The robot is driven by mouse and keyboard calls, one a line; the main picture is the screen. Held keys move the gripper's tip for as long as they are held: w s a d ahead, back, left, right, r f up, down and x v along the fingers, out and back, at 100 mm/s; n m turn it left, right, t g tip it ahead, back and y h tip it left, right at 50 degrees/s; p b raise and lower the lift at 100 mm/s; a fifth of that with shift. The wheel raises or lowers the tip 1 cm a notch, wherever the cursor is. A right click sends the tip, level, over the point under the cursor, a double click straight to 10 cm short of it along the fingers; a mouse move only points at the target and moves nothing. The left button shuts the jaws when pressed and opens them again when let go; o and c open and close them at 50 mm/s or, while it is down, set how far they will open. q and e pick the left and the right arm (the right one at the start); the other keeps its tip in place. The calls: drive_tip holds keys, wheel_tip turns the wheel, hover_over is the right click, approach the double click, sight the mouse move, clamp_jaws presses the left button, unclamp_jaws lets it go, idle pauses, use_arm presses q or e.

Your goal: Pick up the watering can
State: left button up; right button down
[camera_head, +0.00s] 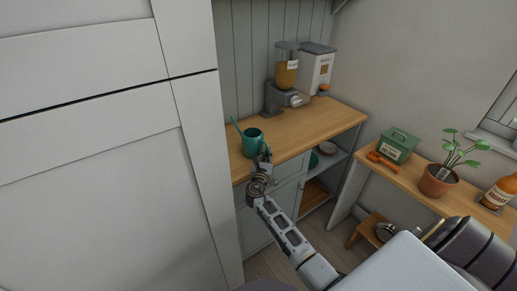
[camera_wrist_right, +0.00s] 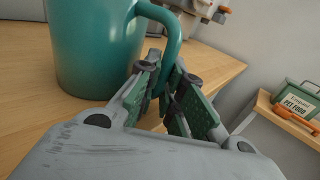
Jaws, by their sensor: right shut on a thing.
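The teal watering can (camera_head: 252,142) stands near the front left of the wooden counter, its thin spout pointing up to the left. In the right wrist view its body (camera_wrist_right: 95,45) fills the upper left, and its looped handle (camera_wrist_right: 172,40) comes down between my fingers. My right gripper (camera_head: 264,160) is at the can's near side. In the wrist view the right gripper (camera_wrist_right: 170,95) is shut on the handle, with a green pad on each side of it. The can looks upright, with its base at the counter. My left gripper is not in view.
The wooden counter (camera_head: 310,121) holds a dispenser with a clear jar (camera_head: 286,72) and a white bin (camera_head: 316,68) at the back. A lower shelf at right holds a green pet food box (camera_head: 397,145), an orange scoop (camera_head: 383,162) and a potted plant (camera_head: 437,181). A tall white cabinet (camera_head: 95,150) stands close at left.

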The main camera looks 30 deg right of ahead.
sight(267, 146)
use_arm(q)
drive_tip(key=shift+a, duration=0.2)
use_arm(e)
drive_tip(key=shift+r, duration=0.1)
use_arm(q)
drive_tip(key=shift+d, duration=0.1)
use_arm(e)
drive_tip(key=shift+r, duration=0.1)
drive_tip(key=shift+r, duration=0.85)
drive_tip(key=shift+r+p, duration=0.4)
drive_tip(key=shift+r, duration=1.05)
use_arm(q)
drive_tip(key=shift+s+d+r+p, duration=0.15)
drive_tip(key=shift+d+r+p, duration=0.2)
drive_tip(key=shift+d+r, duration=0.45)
use_arm(e)
drive_tip(key=shift+r, duration=2.5)
